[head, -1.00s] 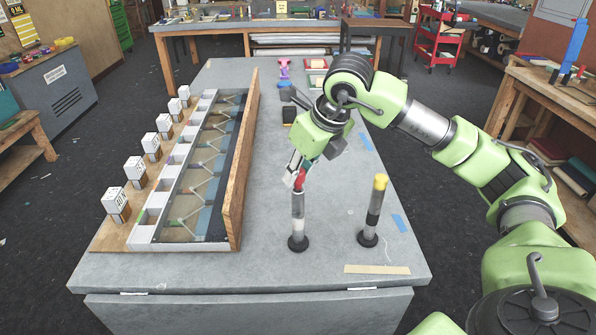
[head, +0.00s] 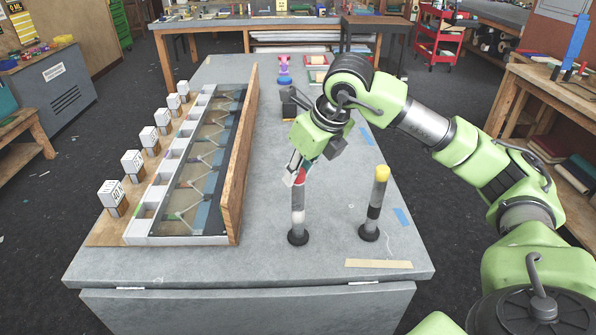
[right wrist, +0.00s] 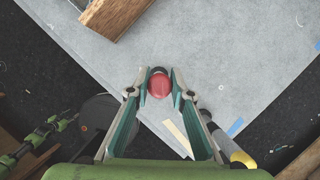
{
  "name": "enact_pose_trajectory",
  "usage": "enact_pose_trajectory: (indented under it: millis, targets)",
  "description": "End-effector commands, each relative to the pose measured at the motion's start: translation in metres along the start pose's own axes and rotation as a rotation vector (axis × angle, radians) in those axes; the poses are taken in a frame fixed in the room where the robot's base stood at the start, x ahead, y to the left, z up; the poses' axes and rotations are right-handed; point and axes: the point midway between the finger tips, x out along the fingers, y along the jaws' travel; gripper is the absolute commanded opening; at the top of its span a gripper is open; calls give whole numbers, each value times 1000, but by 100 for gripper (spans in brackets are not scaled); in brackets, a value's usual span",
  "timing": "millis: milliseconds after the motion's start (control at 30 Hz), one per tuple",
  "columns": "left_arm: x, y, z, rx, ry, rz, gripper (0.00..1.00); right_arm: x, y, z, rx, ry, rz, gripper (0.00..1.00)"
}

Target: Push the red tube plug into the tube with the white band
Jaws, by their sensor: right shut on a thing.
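The tube with the white band (head: 298,216) stands upright on a dark round foot on the grey table. The red plug (head: 301,176) is at the top of this tube, in my right gripper (head: 294,179). In the right wrist view, the red plug (right wrist: 159,86) sits between the two fingertips of my right gripper (right wrist: 160,88), which is shut on it. I cannot tell how deep the plug is in the tube. My left gripper is out of view.
A second tube (head: 374,212) with a black band and a yellow plug (head: 382,173) stands to the right. A long wooden-sided rack (head: 238,165) with numbered blocks lies to the left. The table between rack and tubes is clear.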

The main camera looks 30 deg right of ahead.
Motion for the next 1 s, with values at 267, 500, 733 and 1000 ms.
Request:
enact_pose_trajectory:
  millis: [267, 500, 733, 1000]
  targets:
    - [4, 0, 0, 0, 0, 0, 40, 5, 0, -3, -1, 4, 1, 23]
    - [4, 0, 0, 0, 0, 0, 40, 4, 0, -2, -1, 3, 1, 40]
    - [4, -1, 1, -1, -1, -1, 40, 0, 0, -2, 0, 1, 0, 40]
    - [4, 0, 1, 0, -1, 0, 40, -46, 0, 0, 0, -3, -1, 40]
